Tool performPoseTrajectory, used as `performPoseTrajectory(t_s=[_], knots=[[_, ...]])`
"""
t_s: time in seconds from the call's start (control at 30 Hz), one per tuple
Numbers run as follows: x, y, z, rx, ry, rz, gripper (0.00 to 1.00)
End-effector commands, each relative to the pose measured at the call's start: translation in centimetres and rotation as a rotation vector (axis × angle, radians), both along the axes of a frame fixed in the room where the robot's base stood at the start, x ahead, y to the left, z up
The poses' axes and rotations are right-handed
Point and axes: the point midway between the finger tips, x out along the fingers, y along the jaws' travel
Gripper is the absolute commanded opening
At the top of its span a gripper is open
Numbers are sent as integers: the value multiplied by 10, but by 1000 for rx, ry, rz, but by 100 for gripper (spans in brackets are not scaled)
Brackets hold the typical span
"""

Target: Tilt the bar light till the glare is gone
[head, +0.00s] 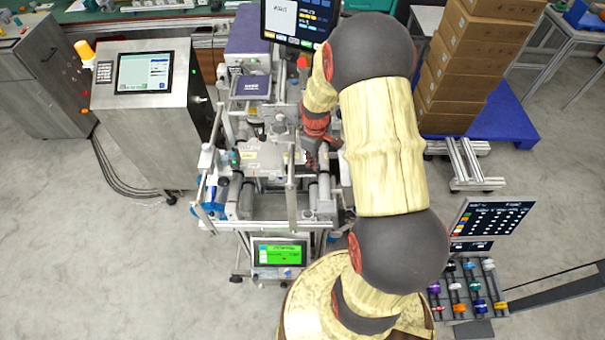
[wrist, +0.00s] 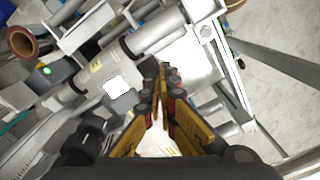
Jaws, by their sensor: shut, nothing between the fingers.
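My gripper (head: 312,162) is over the right part of the film machine (head: 262,163), with its fingers pointing down. In the wrist view my gripper (wrist: 160,88) has its fingertips together and nothing between them. A pale grey cylinder (wrist: 155,34) lies beyond the fingertips, beside a white surface. A bright white patch (wrist: 118,87) shows on a grey part left of the fingers. I cannot tell for sure which part is the bar light. My arm hides part of the machine's right side in the head view.
A small green-screen panel (head: 280,253) is on the machine's front. A steel cabinet with a screen (head: 146,73) stands at the left. Stacked cartons (head: 470,62) stand on a blue pallet (head: 518,122) at the back right.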

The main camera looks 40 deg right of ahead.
Motion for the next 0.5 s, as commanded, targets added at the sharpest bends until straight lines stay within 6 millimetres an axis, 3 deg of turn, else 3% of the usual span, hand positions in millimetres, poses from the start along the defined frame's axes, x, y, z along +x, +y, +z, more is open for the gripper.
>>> performPoseTrajectory(t_s=[0.5], knots=[[0,0,-4,0,0,0,0]])
